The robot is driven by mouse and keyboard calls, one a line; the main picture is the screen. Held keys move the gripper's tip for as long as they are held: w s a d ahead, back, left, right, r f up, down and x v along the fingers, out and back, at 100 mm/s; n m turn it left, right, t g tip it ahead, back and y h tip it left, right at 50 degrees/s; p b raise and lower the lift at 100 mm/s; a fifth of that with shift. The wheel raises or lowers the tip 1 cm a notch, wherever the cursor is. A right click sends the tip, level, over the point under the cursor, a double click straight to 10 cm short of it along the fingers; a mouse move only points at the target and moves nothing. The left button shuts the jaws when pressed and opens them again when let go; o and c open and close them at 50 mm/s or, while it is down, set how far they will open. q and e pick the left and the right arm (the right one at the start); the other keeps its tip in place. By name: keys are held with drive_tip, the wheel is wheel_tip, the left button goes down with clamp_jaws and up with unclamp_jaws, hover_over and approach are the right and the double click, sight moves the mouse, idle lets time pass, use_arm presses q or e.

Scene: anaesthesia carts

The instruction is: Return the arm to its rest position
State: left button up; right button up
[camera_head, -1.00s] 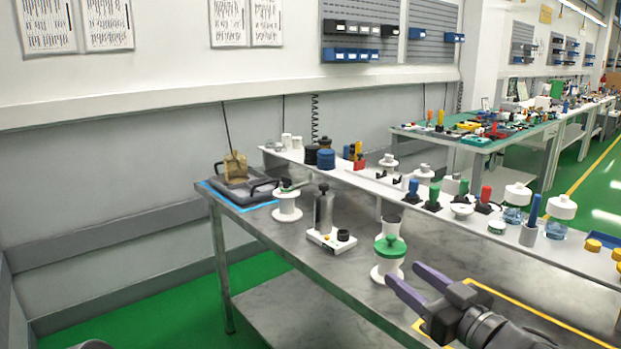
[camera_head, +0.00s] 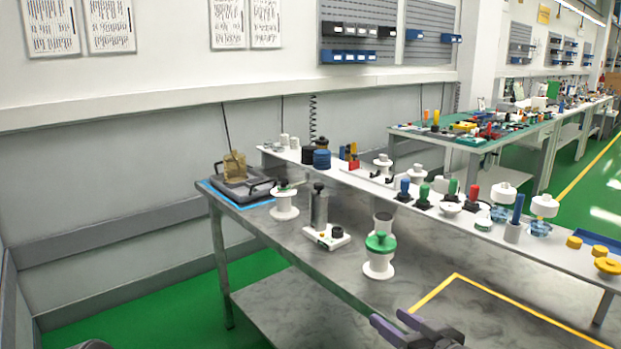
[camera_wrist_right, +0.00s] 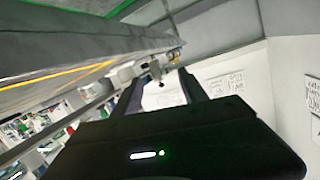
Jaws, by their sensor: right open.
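My right gripper (camera_head: 392,324) is low in the head view, at the front edge of the metal table (camera_head: 340,270). Its two purple-grey fingers are apart with nothing between them. In the right wrist view its fingers (camera_wrist_right: 160,88) also stand apart and empty, with the wall and table beyond. Most of the right arm is below the head view. My left gripper is not in view. The nearest object to the right gripper is a white spool-shaped holder with a green lid (camera_head: 380,256), standing upright behind it and apart from it.
A metal cylinder on a white base (camera_head: 319,212), a white spool (camera_head: 284,204) and a dark tray (camera_head: 245,186) stand at the table's left. A raised white shelf (camera_head: 470,222) carries several joysticks and jars. The yellow-outlined table area (camera_head: 480,310) is clear.

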drive_tip(key=s+a+f+m+g+h+p, duration=0.1)
drive_tip(key=s+a+f+m+g+p, duration=0.15)
drive_tip(key=f, duration=0.75)
drive_tip(key=s+a+f+m+g+h+p, duration=0.1)
drive_tip(key=s+f+g, duration=0.25)
drive_tip(key=f, duration=0.65)
drive_tip(key=s+a+f+g+p, duration=0.1)
drive_tip(key=s+f+g, duration=0.1)
drive_tip(key=s+f, duration=0.2)
drive_tip(key=s+a+f+m+g+p, duration=0.1)
drive_tip(key=s+f, duration=0.4)
drive_tip(key=s, duration=0.6)
drive_tip(key=s+a+f+g+p, duration=0.2)
drive_tip(key=s+a+f+g, duration=0.1)
drive_tip(key=s, duration=0.5)
drive_tip(key=shift+a+f+m+g+h, duration=0.25)
drive_tip(key=shift+f+m+g+h, duration=0.1)
drive_tip(key=shift+f+g, duration=0.5)
drive_tip(key=shift+f+t, duration=0.1)
drive_tip(key=shift+t, duration=0.15)
